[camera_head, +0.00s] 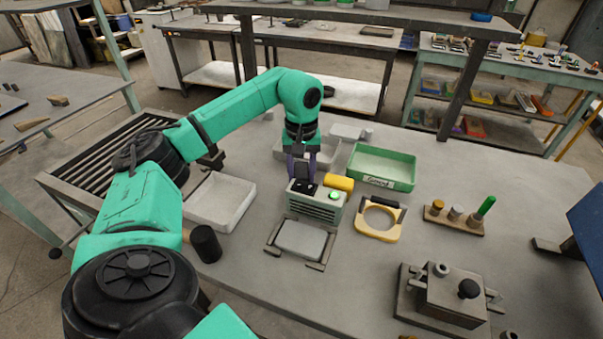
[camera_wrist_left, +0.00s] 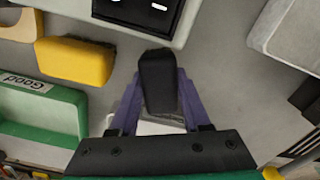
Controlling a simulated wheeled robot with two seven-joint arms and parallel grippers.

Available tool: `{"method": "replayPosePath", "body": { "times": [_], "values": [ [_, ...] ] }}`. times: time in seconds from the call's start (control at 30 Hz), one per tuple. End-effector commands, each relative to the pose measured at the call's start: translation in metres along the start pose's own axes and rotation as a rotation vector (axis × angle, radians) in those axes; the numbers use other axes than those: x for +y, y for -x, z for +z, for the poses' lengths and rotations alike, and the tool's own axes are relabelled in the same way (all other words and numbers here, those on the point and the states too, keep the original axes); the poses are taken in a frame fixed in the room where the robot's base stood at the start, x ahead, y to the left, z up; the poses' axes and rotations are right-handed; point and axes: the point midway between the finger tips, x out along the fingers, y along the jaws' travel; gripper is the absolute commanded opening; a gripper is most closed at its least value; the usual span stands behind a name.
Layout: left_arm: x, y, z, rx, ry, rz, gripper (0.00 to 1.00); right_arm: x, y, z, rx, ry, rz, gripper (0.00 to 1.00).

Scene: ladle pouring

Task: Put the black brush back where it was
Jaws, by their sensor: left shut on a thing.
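My left gripper (camera_head: 301,170) reaches down over the middle of the table, just behind a grey device with a green button (camera_head: 317,200). In the left wrist view its purple fingers (camera_wrist_left: 156,95) are shut on a dark block-like piece, which I take to be the black brush (camera_wrist_left: 158,75). The brush end points toward the device. The arm and fingers largely hide it in the head view. I cannot tell whether it touches anything below. My right gripper is not in view.
A yellow block (camera_head: 339,183) lies right beside the device. A green tray (camera_head: 381,167) marked "Good" is behind right, a white tray (camera_head: 221,201) at left. A black cylinder (camera_head: 205,243), yellow ring fixture (camera_head: 380,219), peg rack (camera_head: 455,218) and metal fixture (camera_head: 450,294) stand around.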

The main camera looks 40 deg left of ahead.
Motion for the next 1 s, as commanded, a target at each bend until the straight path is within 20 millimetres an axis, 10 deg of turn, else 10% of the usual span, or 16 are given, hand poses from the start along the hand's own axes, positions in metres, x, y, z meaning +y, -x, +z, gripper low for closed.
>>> {"method": "replayPosePath", "body": {
  "times": [0.07, 0.1, 0.2, 0.63, 1.0],
  "values": [
    [0.0, -0.003, 0.0, 0.0, 0.0, 0.0, 0.03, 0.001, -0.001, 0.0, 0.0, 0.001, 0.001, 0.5],
    [0.0, -0.003, 0.0, 0.0, 0.0, 0.0, 0.51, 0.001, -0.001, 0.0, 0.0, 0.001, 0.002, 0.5],
    [0.0, -0.003, 0.0, 0.0, 0.0, 0.0, 0.77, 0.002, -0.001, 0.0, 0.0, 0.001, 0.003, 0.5],
    [0.001, 0.011, -0.001, 0.002, 0.0, 0.003, 0.77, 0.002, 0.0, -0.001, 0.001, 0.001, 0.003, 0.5],
    [0.001, 0.105, -0.001, 0.003, 0.0, 0.003, 0.77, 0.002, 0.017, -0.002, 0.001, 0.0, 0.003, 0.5]
  ]
}}
